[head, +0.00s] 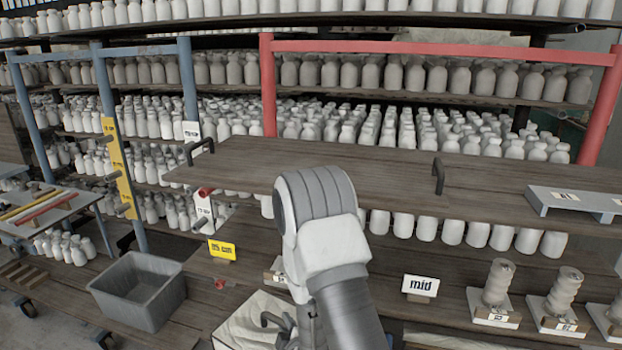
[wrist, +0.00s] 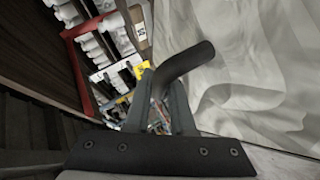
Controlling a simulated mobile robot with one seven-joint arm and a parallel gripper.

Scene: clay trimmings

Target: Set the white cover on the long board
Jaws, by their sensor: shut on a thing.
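The white cover (head: 244,325) shows at the bottom of the head view, pale and creased or marbled, with a dark bent handle on top. My arm hides its right side. In the wrist view its pale surface (wrist: 262,60) fills the right. My gripper (wrist: 163,88) is shut on the cover's dark handle (wrist: 190,62), which passes between the fingers. I cannot tell whether the cover is resting or lifted. A long wooden board (head: 330,160) with two black handles lies across the middle of the head view, above and behind the cover.
A grey bin (head: 138,290) stands left of the cover. A yellow sign (head: 222,250) and a "mid" sign (head: 420,287) stand on the lower wooden surface. Twisted clay pieces (head: 498,282) stand at right. A red frame (head: 440,46) and shelves of pale bottles lie behind.

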